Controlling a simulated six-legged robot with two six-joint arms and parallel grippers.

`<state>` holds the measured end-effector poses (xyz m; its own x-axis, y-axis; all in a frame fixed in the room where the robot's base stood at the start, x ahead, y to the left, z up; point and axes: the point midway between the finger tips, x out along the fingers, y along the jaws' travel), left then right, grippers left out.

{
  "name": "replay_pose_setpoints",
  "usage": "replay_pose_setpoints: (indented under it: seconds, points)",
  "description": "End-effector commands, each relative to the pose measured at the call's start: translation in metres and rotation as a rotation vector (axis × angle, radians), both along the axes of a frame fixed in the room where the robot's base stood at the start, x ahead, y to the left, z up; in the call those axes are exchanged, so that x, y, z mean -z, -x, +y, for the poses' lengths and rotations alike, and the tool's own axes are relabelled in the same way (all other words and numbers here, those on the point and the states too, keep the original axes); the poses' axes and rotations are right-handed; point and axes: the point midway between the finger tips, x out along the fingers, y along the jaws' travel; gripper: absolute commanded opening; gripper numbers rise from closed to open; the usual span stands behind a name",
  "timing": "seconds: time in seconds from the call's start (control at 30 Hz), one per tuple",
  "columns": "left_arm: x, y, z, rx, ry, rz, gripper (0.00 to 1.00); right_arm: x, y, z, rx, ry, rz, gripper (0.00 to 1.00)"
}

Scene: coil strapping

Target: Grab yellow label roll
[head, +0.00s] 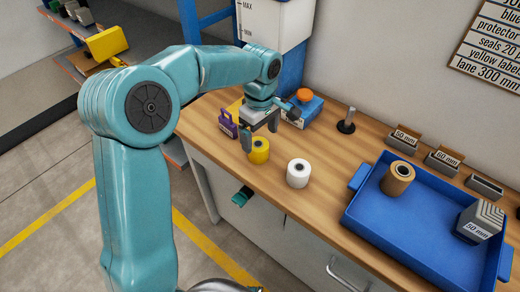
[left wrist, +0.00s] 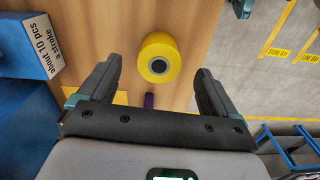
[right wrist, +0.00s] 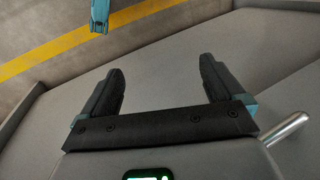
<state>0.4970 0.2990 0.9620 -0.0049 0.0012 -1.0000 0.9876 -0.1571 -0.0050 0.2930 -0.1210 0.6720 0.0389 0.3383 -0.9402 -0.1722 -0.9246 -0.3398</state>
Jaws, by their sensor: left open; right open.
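The yellow label roll (head: 259,151) stands on the wooden bench, left of a white roll (head: 298,173). My left gripper (head: 260,132) is open just above and behind it in the head view. In the left wrist view the yellow roll (left wrist: 170,43) shows between and slightly beyond the open fingertips (left wrist: 159,68), with its dark core facing me. No contact is visible. My right gripper (right wrist: 162,66) is open and empty in front of a grey panel.
A purple item (head: 228,125) and a blue box (head: 302,112) stand near the left gripper. A blue tray (head: 405,225) with a brown roll (head: 398,178) is at right. A metal handle (right wrist: 288,130) is beside the right gripper.

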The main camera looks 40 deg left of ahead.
Motion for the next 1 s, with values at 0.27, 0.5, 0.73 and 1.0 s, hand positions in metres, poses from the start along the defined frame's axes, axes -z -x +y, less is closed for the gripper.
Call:
replay_pose_setpoints:
  seconds: [0.27,0.5,0.73,1.0]
  points:
    - [0.026,-0.002,0.002,-0.002,0.0,0.001,0.92,-0.002,0.0,0.0,0.0,0.0,0.001,0.95]
    - [0.063,-0.006,0.006,-0.002,0.001,0.001,0.92,-0.006,0.0,0.0,0.0,0.0,0.0,0.95]
    - [0.07,-0.007,0.006,-0.001,0.0,-0.001,0.92,-0.006,0.0,0.0,0.0,0.0,0.0,0.95]
    - [0.07,-0.007,0.006,-0.001,0.0,-0.001,0.3,-0.006,0.0,0.0,0.0,0.0,0.0,0.95]
